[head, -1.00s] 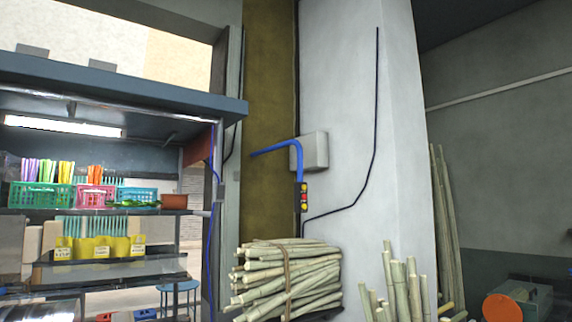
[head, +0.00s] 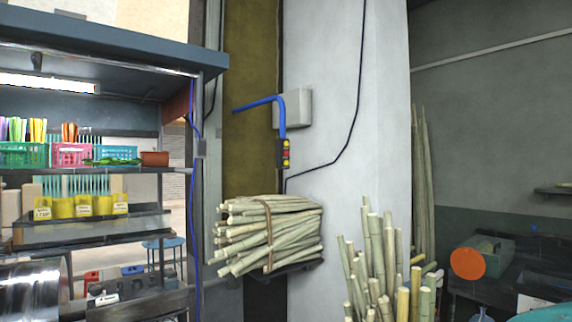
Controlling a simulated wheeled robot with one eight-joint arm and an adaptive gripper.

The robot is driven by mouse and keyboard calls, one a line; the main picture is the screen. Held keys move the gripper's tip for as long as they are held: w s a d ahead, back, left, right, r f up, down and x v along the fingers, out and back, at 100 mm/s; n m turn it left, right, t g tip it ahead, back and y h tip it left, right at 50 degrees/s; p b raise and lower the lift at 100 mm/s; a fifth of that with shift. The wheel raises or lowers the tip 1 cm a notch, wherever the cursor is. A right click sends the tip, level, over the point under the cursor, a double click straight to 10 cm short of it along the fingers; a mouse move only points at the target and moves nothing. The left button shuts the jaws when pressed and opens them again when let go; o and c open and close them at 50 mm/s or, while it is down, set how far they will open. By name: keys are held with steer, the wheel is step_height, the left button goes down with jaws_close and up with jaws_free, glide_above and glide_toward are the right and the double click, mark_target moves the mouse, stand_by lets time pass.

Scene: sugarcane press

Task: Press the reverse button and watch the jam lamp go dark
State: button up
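A small dark control box (head: 284,153) with yellow and red buttons hangs in front of the pale wall, at the lower end of a bent blue tube (head: 262,103). The buttons are too small for me to tell which one is reverse. I cannot make out a jam lamp. A metal drum-like part (head: 30,290) shows at the lower left edge, and I cannot tell what it belongs to. My gripper is not in view.
A bound bundle of cane (head: 265,235) rests on a dark shelf below the control box. Upright canes (head: 385,265) stand at its right. A stall with shelves of baskets (head: 118,154) fills the left. An orange disc (head: 467,263) is at the right.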

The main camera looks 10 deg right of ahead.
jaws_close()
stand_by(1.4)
